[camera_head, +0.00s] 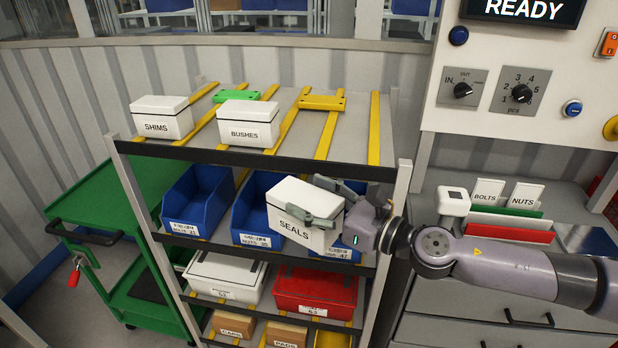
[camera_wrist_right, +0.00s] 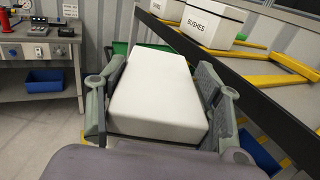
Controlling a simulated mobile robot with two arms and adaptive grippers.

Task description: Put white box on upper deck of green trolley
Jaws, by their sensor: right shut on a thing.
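My right gripper (camera_head: 325,204) is shut on a white box labelled SEALS (camera_head: 296,226) and holds it in front of the shelf rack, below the top shelf's front edge. In the right wrist view the white box (camera_wrist_right: 158,98) sits between the two fingers of my right gripper (camera_wrist_right: 158,88). Two more white boxes, SHIMS (camera_head: 161,117) and BUSHES (camera_head: 248,123), stand on the top shelf. The green trolley (camera_head: 125,196) stands at the left of the rack; its upper deck looks bare, partly hidden by the rack. My left gripper is not in view.
The rack's top shelf (camera_head: 350,135) has yellow rails, a green piece and a yellow piece. Blue bins (camera_head: 197,201), a white case (camera_head: 225,276) and a red case (camera_head: 315,291) fill the lower shelves. A control panel (camera_head: 530,80) and bench are at right.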

